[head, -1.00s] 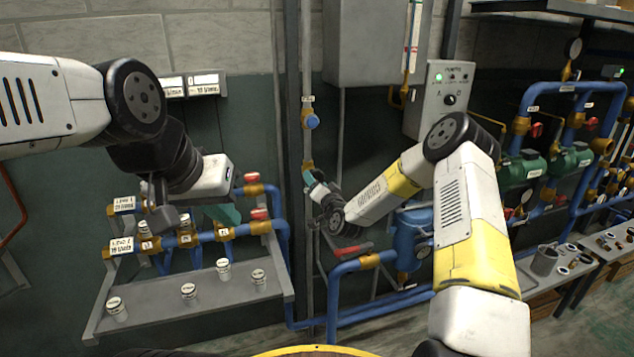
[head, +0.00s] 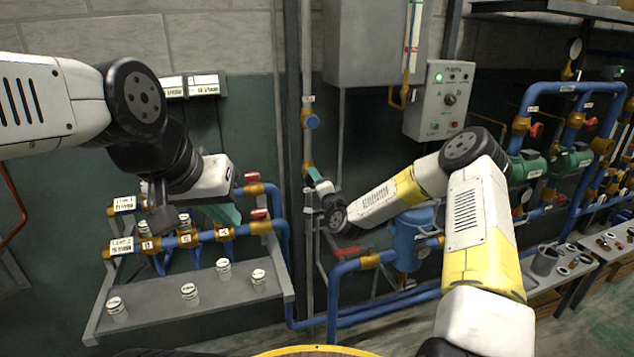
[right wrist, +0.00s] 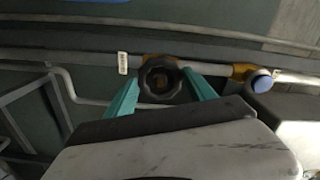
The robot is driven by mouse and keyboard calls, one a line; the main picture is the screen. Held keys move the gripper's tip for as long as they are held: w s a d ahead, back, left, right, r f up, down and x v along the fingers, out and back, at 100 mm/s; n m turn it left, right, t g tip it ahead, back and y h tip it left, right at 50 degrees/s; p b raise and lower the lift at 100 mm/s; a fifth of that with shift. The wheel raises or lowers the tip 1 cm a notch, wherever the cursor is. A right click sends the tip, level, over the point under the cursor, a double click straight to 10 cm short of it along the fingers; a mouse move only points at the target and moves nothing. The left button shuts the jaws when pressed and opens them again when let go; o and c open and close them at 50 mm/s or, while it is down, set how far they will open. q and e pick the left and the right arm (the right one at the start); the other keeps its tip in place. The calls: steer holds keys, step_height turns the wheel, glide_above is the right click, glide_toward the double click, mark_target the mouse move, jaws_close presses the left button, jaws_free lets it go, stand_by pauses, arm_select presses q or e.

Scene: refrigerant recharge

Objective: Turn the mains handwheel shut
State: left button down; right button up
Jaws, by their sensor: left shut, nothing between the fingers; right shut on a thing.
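The mains handwheel (right wrist: 160,79) is a black, lobed wheel on a brass valve in the thin vertical wall pipe. In the right wrist view the teal fingers of my right gripper (head: 315,175) stand on either side of it, shut on its rim. In the head view the gripper hides the wheel; the brass fitting (head: 307,168) shows just beside the fingertips. How far the wheel is turned cannot be told. My left gripper (head: 224,214) is shut and empty, in front of the blue manifold pipes at the left.
A shelf (head: 150,322) with several small white canisters stands below the manifold. A blue cap (head: 312,122) sits higher on the thin pipe. A red lever (head: 346,251) and a blue vessel (head: 408,240) are below my right forearm. A control box (head: 440,100) hangs above it.

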steer(key=m, duration=0.4)
steer(key=shift+m, duration=0.3)
steer(key=o, duration=1.4)
steer(key=shift+o, duration=0.2)
steer(key=shift+s, duration=0.1)
steer(key=v, duration=0.7)
steer(key=shift+r, duration=0.1)
